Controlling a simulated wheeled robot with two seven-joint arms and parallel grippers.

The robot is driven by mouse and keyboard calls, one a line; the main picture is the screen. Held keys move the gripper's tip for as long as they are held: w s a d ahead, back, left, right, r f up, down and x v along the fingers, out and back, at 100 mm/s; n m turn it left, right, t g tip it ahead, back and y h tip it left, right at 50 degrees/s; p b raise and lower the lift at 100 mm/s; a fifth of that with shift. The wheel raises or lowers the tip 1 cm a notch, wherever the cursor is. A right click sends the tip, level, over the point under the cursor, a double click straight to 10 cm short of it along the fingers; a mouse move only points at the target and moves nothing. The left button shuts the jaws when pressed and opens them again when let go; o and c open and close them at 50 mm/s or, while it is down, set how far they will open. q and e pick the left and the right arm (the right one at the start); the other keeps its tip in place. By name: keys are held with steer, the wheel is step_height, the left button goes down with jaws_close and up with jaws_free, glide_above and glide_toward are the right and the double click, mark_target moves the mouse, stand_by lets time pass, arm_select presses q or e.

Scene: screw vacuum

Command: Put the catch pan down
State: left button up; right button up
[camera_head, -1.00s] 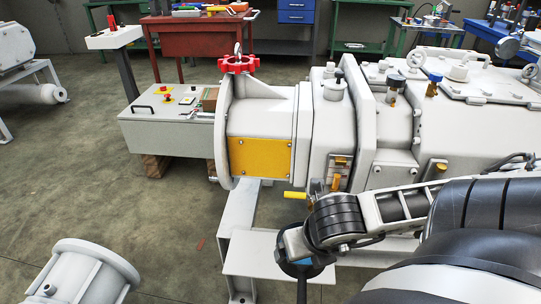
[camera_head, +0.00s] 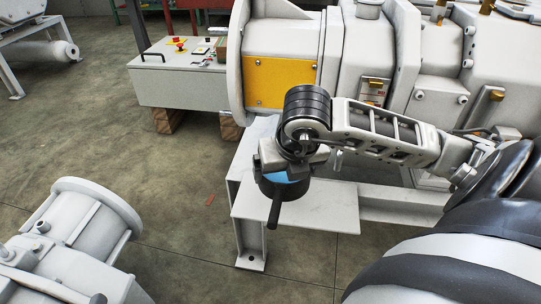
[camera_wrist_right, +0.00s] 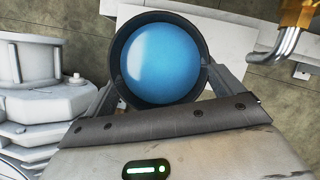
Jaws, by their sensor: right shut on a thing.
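The catch pan (camera_head: 279,184) is a dark round pan with a blue inside and a dark handle pointing down and toward me in the head view. My right gripper (camera_head: 283,172) is shut on it and holds it over the white steel frame shelf below the vacuum machine. In the right wrist view the pan (camera_wrist_right: 160,60) shows its blue inside from above, with the fingers of my right gripper (camera_wrist_right: 166,98) at its near rim. I cannot tell whether the pan touches the shelf. My left gripper is not in view.
The white frame shelf (camera_head: 330,215) has bare room to the right of the pan. The white machine with a yellow panel (camera_head: 279,82) stands behind. A metal spout (camera_wrist_right: 288,42) is at the upper right in the wrist view. A white flanged cylinder (camera_head: 85,220) is at lower left.

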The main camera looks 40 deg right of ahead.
mark_target(271, 176)
steer(key=w+f, duration=0.2)
steer(key=w+f+b, duration=0.1)
steer(key=w+f, duration=0.1)
steer(key=shift+f, duration=0.35)
steer(key=shift+w+a+f+b, duration=0.1)
steer(key=shift+w+f+b, duration=0.15)
steer(key=shift+f+b, duration=0.1)
step_height(271, 176, down, 2)
steer(key=shift+w+f+b, duration=0.1)
steer(key=shift+f+b, duration=0.15)
steer(key=shift+b, duration=0.45)
steer(key=shift+f, duration=0.4)
steer(key=o, duration=0.8)
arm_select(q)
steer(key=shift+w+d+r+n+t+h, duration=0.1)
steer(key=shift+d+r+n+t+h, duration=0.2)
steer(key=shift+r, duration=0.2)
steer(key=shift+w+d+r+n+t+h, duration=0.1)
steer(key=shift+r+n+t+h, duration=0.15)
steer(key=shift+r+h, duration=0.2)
arm_select(e)
steer(key=shift+o, duration=0.3)
steer(key=shift+r, duration=0.1)
